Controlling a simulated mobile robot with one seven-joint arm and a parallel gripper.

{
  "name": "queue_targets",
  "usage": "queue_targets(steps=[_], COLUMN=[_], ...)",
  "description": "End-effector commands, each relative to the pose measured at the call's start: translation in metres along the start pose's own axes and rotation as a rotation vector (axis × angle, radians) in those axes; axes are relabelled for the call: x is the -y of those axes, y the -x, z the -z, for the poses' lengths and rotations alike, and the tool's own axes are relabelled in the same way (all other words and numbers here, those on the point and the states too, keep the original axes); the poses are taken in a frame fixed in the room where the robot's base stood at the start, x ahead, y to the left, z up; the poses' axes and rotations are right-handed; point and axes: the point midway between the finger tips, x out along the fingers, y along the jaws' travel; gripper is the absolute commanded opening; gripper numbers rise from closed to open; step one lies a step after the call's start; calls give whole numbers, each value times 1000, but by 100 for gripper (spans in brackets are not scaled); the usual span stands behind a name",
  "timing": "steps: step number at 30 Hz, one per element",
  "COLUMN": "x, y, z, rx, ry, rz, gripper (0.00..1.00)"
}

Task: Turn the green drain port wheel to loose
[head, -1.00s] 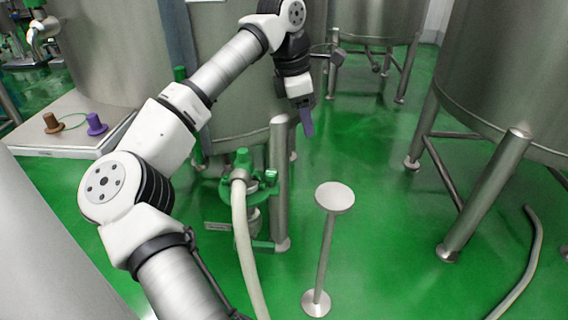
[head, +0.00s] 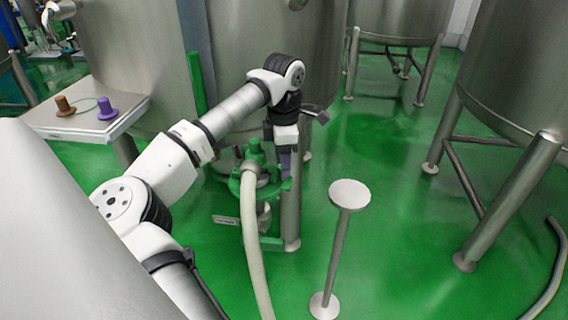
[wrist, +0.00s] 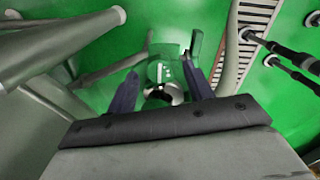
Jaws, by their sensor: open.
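The green drain port fitting (head: 243,185) is low beside a steel tank leg in the head view, with a pale hose (head: 252,250) coming off it. In the wrist view a green part with white marks (wrist: 160,70) lies ahead, between my two finger lines; I cannot tell for certain that it is the wheel. My gripper (head: 285,172) points down at the right side of the fitting. Its fingers (wrist: 161,88) are apart with nothing visibly held. The head view hides the part behind the fingers, and contact cannot be told.
A steel leg (head: 291,215) stands right by the gripper. A round-topped steel stand (head: 350,195) is to the right. A small table (head: 60,125) with a brown and a purple knob is at the left.

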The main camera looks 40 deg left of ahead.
Motion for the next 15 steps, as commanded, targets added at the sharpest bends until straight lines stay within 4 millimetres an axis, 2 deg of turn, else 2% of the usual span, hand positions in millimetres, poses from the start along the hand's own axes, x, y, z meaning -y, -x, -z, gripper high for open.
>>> queue_targets(steps=[3, 12, 15], x=[0, 0, 0], y=[-8, -10, -10], z=[0, 0, 0], rx=[1, 0, 0], ry=[0, -1, -1], rz=[0, 0, 0], gripper=[52, 52, 40])
